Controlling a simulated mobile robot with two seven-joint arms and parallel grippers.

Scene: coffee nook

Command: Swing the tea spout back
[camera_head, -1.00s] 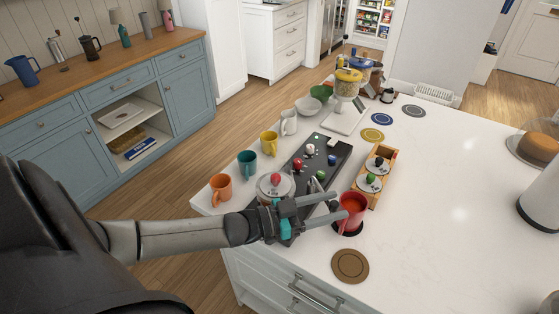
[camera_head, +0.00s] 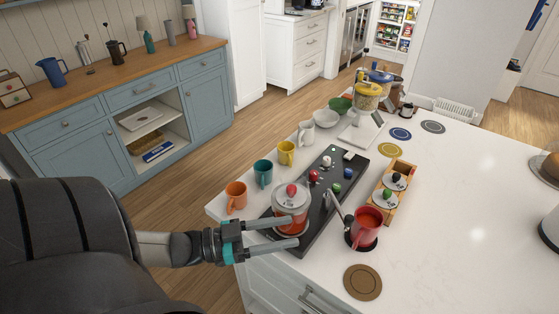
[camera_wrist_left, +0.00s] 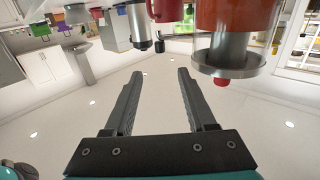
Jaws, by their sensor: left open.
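My right gripper is out of view.
The black tray (camera_head: 322,215) also holds several small coloured knobs. Orange (camera_head: 236,197), teal (camera_head: 263,173) and yellow (camera_head: 286,152) mugs line its left. A wooden rack (camera_head: 404,169) with lidded pieces is behind the red mug. A brown coaster (camera_head: 362,282) lies in front.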

